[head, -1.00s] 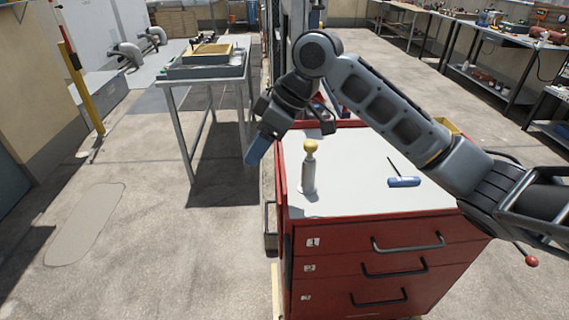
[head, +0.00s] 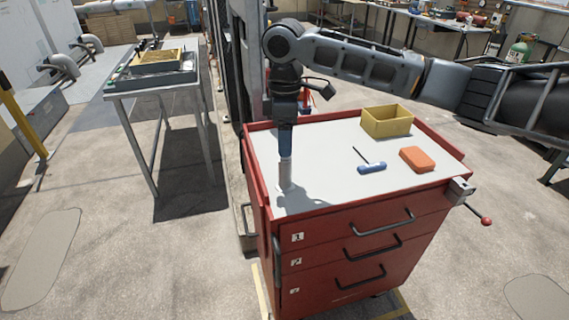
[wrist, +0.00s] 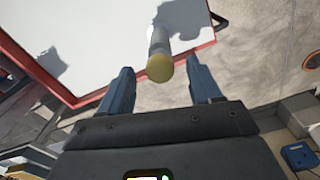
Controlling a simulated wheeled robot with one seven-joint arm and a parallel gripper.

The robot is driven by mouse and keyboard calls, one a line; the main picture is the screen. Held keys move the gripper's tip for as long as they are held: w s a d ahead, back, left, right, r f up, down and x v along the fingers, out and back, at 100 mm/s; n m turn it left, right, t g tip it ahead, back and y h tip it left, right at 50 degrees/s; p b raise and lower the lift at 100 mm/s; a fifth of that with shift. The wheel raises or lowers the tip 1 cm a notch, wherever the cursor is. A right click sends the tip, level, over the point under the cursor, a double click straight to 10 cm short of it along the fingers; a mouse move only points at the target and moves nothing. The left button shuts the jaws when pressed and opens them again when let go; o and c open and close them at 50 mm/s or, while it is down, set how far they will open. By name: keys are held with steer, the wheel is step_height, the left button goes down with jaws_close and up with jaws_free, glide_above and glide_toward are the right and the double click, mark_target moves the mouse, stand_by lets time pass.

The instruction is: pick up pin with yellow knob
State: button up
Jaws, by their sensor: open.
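The pin (head: 285,172) stands upright on the white top of the red tool cabinet, near its left front corner. In the head view its knob is hidden by my gripper (head: 285,146), which points down over the pin's upper end. In the wrist view the yellow knob (wrist: 159,68) sits in the gap between the two blue fingers of my gripper (wrist: 158,78), close to the fingertips. There is a visible gap on each side of the knob. My gripper is open and holds nothing.
On the cabinet top (head: 325,185) lie a blue-handled tool (head: 371,167), an orange block (head: 417,159) and a yellow bin (head: 387,121), all right of the pin. A raised red rim edges the top. A grey table (head: 150,84) with a tray stands at the left.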

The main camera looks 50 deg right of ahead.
steer(key=shift+f, duration=1.2)
steer(key=shift+c, duration=0.5)
jaws_close()
